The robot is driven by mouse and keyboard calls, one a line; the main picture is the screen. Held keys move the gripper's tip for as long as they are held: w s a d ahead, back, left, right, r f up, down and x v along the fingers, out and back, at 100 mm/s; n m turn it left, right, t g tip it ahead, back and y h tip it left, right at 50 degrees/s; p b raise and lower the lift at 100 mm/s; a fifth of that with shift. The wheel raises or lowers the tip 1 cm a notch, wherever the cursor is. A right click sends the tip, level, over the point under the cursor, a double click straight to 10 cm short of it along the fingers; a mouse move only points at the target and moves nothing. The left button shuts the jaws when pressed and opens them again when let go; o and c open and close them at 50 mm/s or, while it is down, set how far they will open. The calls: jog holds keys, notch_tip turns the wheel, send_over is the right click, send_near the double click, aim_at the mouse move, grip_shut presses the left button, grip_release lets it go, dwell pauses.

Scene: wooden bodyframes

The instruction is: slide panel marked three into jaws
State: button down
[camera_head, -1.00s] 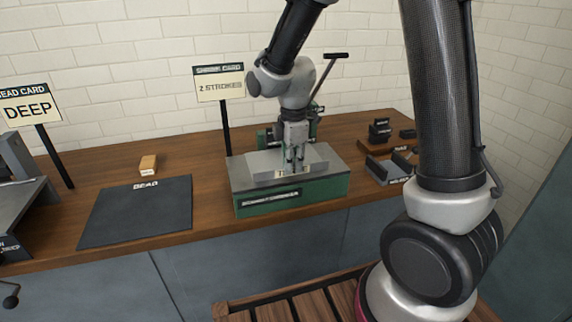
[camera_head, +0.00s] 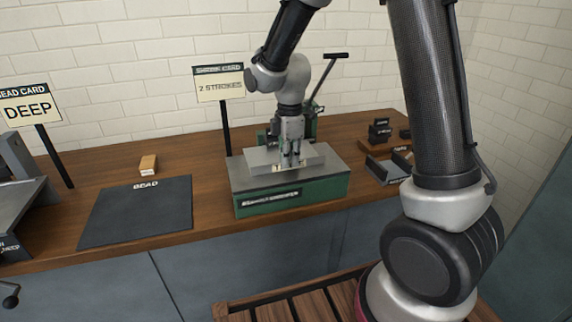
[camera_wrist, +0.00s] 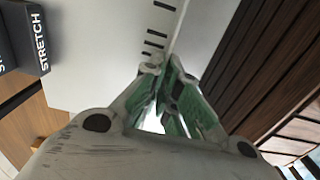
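A light grey panel (camera_head: 262,157) lies over the top of the green machine (camera_head: 325,188) in the middle of the bench. A small pale mark is on its front, too small to read. My gripper (camera_head: 290,163) points down at the panel's front edge, fingers close together on it. In the wrist view, the fingertips (camera_wrist: 163,68) meet at the raised edge of the pale panel (camera_wrist: 110,50), which carries several short black marks. The machine's jaws are hidden behind my arm and gripper.
A black-handled lever (camera_head: 335,56) rises behind the machine. A dark BEAD mat (camera_head: 137,215) and a small wooden block (camera_head: 148,165) lie to the left. A "2 strokes" card (camera_head: 219,84) stands behind. A grey tray (camera_head: 385,173) and dark blocks (camera_head: 380,131) are at right.

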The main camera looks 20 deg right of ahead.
jog(key=shift+w, duration=0.45)
jog(key=shift+w, duration=0.1)
jog(key=shift+w, duration=0.35)
jog(key=c, duration=1.6)
grip_release()
jog(key=shift+o, duration=0.6)
jog(key=o, duration=0.5)
jog(key=shift+r, duration=3.55)
